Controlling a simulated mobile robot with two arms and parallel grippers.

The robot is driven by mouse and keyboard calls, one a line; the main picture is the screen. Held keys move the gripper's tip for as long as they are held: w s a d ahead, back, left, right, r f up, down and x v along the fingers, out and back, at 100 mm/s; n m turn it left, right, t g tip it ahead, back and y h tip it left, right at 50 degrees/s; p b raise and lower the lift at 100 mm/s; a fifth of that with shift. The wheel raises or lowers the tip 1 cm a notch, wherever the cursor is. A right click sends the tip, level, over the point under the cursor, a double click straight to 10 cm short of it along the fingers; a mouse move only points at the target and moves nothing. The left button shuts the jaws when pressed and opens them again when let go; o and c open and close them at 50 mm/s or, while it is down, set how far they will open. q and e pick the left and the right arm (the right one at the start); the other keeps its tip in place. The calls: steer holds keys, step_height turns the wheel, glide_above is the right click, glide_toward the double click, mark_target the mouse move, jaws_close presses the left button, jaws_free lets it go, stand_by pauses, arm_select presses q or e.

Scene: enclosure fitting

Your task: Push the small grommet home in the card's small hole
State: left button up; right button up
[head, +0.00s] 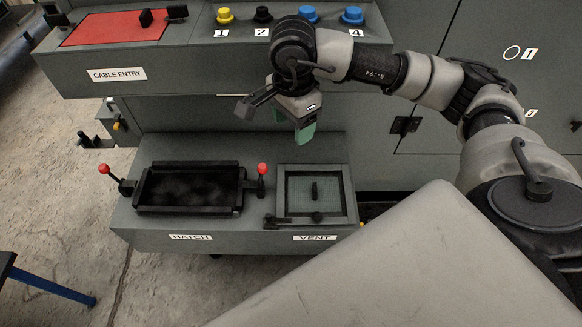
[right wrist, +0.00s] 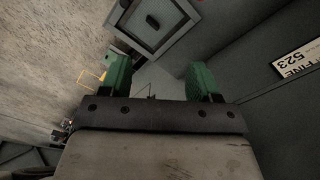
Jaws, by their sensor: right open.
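The red card (head: 115,28) lies on the CABLE ENTRY shelf at the upper left, with two black pieces (head: 146,17) at its right side. I cannot make out a small hole in it. To its right stand a yellow grommet (head: 224,16) at label 1, a smaller black one (head: 262,14) at label 2, and two blue ones (head: 309,12), (head: 352,15), the last at label 4. My right gripper (head: 304,122) hangs in front of the shelf, below the grommets, green fingers down. In the right wrist view it (right wrist: 160,80) is open and empty. My left gripper is out of view.
Below is a lower ledge with the black HATCH tray (head: 190,210), red-knobbed levers (head: 104,169) beside it, and the VENT frame (head: 345,190) with a green mesh. Grey cabinet doors (head: 500,40) stand at the right. My right arm crosses before the shelf's right end.

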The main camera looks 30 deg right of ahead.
step_height(320, 180, down, 10)
steer(key=s+a+n+b, duration=0.2)
steer(key=n+b, duration=0.2)
steer(key=n, duration=0.2)
steer(key=shift+s, duration=0.25)
steer(key=shift+r, duration=0.1)
steer(key=shift+c, duration=0.2)
